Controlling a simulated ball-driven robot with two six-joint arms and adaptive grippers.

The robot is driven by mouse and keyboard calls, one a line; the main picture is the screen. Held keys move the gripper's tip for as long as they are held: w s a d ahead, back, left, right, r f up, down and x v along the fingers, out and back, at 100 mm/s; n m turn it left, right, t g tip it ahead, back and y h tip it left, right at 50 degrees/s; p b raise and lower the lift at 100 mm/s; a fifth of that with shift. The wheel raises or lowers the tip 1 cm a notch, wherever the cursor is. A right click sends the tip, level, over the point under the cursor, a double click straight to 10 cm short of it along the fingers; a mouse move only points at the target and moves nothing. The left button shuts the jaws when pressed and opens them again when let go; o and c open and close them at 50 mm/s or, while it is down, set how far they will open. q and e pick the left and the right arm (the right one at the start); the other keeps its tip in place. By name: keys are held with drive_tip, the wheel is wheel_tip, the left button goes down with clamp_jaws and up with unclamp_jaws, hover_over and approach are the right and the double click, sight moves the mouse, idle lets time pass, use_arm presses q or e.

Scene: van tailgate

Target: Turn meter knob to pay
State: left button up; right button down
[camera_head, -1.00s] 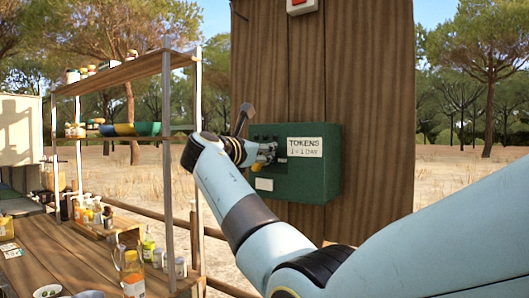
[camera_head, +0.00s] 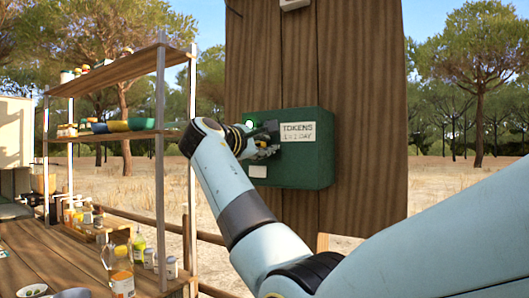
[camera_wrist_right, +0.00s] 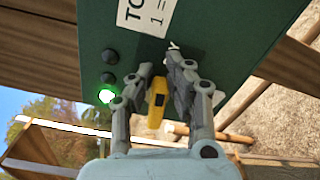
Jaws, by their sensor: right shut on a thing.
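The green token meter (camera_head: 318,172) is fixed to the wooden board and has a white "TOKENS 1 = 1 DAY" label (camera_head: 298,132). My right gripper (camera_head: 265,150) is at the left part of its front face. In the right wrist view, its fingers (camera_wrist_right: 160,78) are closed in against the green face, at the meter knob, which they mostly hide. A yellow piece (camera_wrist_right: 156,100) shows between the fingers; I cannot tell if it belongs to the knob. My left gripper is not in view.
The brown plank board (camera_head: 360,80) stands behind the meter. A shelf rack (camera_head: 110,70) with bowls and jars, above a wooden counter (camera_head: 60,255) with bottles, stands at left. A wooden rail (camera_head: 170,226) runs behind. Dry open ground lies beyond.

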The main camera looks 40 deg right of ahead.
sight(258, 146)
drive_tip(key=shift+m+b, duration=1.55)
drive_tip(key=shift+m, duration=0.45)
drive_tip(key=c, duration=1.3)
unclamp_jaws()
drive_tip(key=shift+w+a, duration=0.1)
drive_tip(key=shift+w+a+f, duration=0.15)
drive_tip(key=shift+f, duration=0.1)
drive_tip(key=shift+s+a+f, duration=0.1)
drive_tip(key=shift+s+a, duration=0.1)
drive_tip(key=shift+a, duration=0.2)
drive_tip(key=v, duration=0.5)
drive_tip(key=shift+s+a, duration=0.1)
drive_tip(key=shift+a, duration=0.25)
drive_tip(key=shift+s+a, duration=0.2)
drive_tip(key=shift+a, duration=0.2)
drive_tip(key=shift+o, duration=0.5)
